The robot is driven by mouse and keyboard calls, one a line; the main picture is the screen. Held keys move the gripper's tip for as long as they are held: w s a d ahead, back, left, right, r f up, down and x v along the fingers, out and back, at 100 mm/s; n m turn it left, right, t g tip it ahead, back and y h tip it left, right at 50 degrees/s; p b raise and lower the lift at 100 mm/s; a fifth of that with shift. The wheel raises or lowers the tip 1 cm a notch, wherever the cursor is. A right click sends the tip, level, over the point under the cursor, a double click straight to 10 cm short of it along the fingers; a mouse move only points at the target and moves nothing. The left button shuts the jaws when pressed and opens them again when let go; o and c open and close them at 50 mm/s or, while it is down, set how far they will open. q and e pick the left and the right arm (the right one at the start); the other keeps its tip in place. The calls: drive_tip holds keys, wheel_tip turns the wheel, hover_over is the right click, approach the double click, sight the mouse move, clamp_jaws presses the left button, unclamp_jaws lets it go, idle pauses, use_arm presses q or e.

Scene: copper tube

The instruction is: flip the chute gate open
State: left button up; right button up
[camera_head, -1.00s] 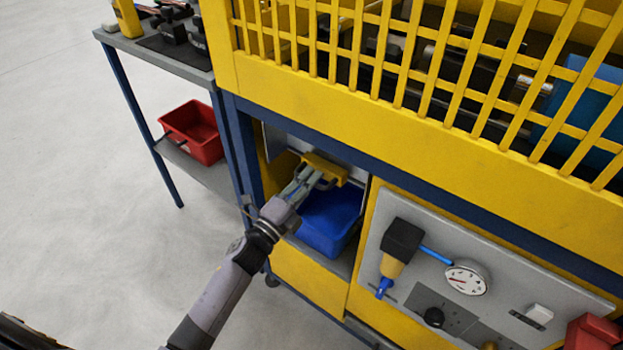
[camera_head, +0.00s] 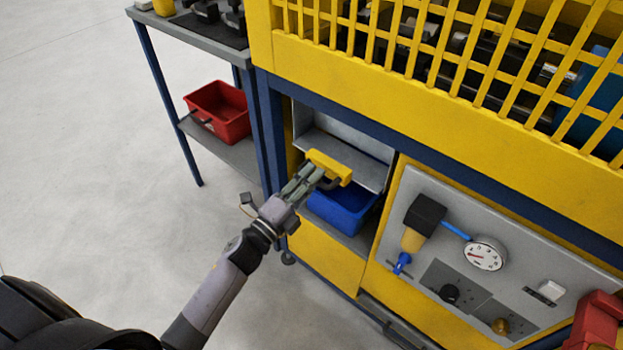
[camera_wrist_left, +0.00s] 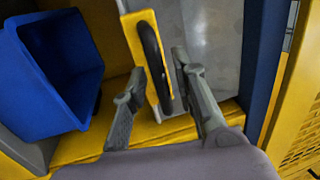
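The chute gate (camera_head: 352,158) is a grey panel in the machine's front opening, tilted outward, with a yellow bar (camera_head: 331,166) along its front and a dark loop handle under it. My left gripper (camera_head: 312,175) is at this handle from the front left. Exact contact on the right finger is hard to see. My right gripper is not in view.
A blue bin (camera_head: 343,210) stands in the opening below the gate. A grey panel with a gauge (camera_head: 486,254) and knobs is to the right. A yellow mesh guard (camera_head: 440,60) is above. A side table with a red bin (camera_head: 219,110) stands left; the floor before it is clear.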

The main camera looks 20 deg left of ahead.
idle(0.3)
use_arm(q)
drive_tip(key=v, duration=1.1)
drive_tip(key=shift+s+a+f, duration=0.1)
drive_tip(key=shift+s+a, duration=0.05)
drive_tip(key=shift+s, duration=0.25)
